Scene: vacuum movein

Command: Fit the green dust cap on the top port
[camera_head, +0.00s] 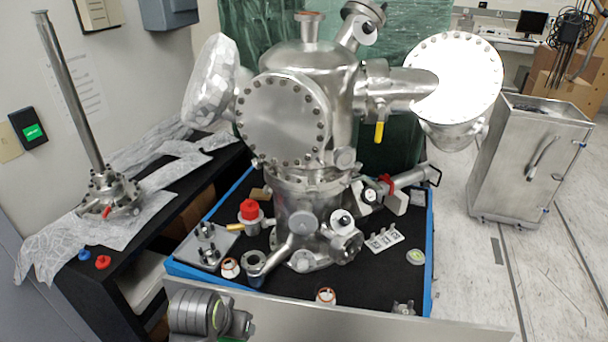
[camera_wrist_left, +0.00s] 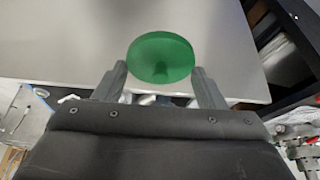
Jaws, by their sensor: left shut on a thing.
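The green dust cap (camera_wrist_left: 160,55) is a round disc held between the two fingers of my left gripper (camera_wrist_left: 158,75) in the left wrist view. My left gripper is shut on it. In the head view my left gripper (camera_head: 238,326) is low at the bottom edge, in front of the bench, with only a sliver of green showing beneath it. The top port (camera_head: 308,30) is an upright steel tube with an orange-brown rim on top of the steel vacuum chamber (camera_head: 318,70). It is far above and behind my gripper. My right gripper is not in view.
The chamber stands on a black, blue-edged platform (camera_head: 430,270) with several small parts. A red cap (camera_head: 249,210) sits on a fitting there. A black side bench (camera_head: 130,240) with foil is at left. A steel cabinet (camera_head: 525,165) stands at right. Angled ports and large flanges surround the top port.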

